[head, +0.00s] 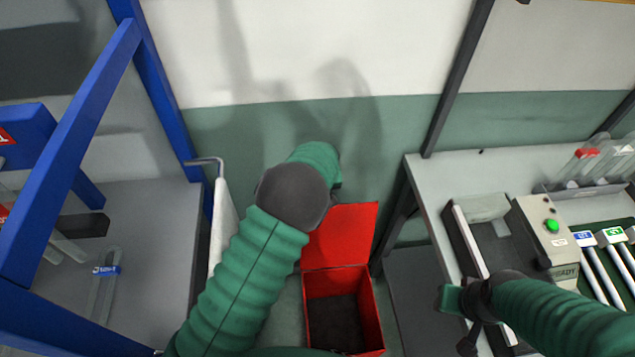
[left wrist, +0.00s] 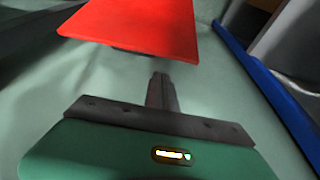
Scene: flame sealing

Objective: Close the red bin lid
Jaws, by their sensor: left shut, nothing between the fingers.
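The red bin (head: 374,318) stands on the floor at the lower middle of the head view, with a dark inside showing. Its red lid (head: 343,236) is open, standing back from the bin's far edge. My left arm reaches past the lid's left side and covers part of it. My left gripper is hidden in the head view. In the left wrist view my left gripper (left wrist: 162,80) is shut and empty, its tips just below the edge of the red lid (left wrist: 140,25); I cannot tell if they touch. My right gripper (head: 468,343) is small and dark at the bottom, its fingers unclear.
A grey table (head: 428,185) on the right carries a sealing machine (head: 548,240) with a green button, and a rack of tubes (head: 585,188). A blue frame (head: 150,85) and grey bench (head: 150,230) stand on the left. The wall (head: 400,130) is close behind the lid.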

